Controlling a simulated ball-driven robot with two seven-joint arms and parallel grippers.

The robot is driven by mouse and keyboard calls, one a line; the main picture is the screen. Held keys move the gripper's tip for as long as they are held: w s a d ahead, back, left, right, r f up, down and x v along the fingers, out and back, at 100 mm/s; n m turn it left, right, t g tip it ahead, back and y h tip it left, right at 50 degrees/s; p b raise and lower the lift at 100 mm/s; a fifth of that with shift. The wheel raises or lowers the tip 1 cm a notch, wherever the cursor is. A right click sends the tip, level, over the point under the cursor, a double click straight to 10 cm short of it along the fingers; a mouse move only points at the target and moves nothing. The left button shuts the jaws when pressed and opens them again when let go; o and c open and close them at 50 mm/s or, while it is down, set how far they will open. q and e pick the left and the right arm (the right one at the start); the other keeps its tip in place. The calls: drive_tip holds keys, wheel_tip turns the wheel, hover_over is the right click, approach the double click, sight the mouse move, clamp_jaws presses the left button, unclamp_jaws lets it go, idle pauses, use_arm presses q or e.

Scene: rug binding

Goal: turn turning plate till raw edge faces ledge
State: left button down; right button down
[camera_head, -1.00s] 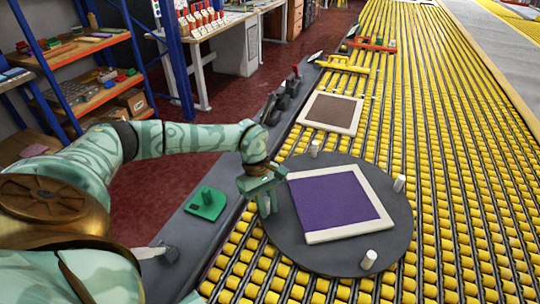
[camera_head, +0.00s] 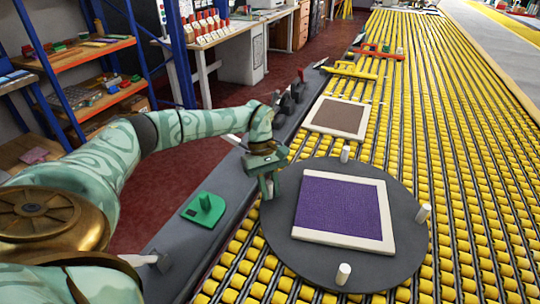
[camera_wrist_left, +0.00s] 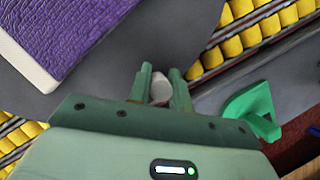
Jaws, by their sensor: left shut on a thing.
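The round dark grey turning plate (camera_head: 405,262) lies over the yellow rollers, with white pegs such as the near one (camera_head: 343,274) at its rim. A purple rug (camera_head: 342,208) lies on it. Cream binding (camera_head: 388,218) runs along its far, right and near sides. Its left side, without binding, is the raw edge, and it faces the grey ledge (camera_head: 232,172), slanting roughly along it. My left gripper (camera_head: 269,190) is at the plate's left rim, shut on a white peg (camera_wrist_left: 160,88), which shows between the fingers in the wrist view. My right gripper is out of view.
A green block with an upright tab (camera_head: 204,209) sits on the ledge left of the plate. A brown rug with cream binding (camera_head: 338,117) lies on the rollers beyond it. Yellow (camera_head: 355,69) and red (camera_head: 377,52) tools lie farther back. Rollers to the right are clear.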

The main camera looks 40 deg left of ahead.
use_arm(q)
drive_tip(key=shift+w+a, duration=0.2)
drive_tip(key=shift+w, duration=0.05)
idle(0.3)
drive_tip(key=c, duration=1.3)
unclamp_jaws()
drive_tip(key=p+v, duration=0.1)
drive_tip(key=v, duration=0.6)
drive_tip(key=shift+r, duration=0.2)
drive_tip(key=shift+a, duration=0.1)
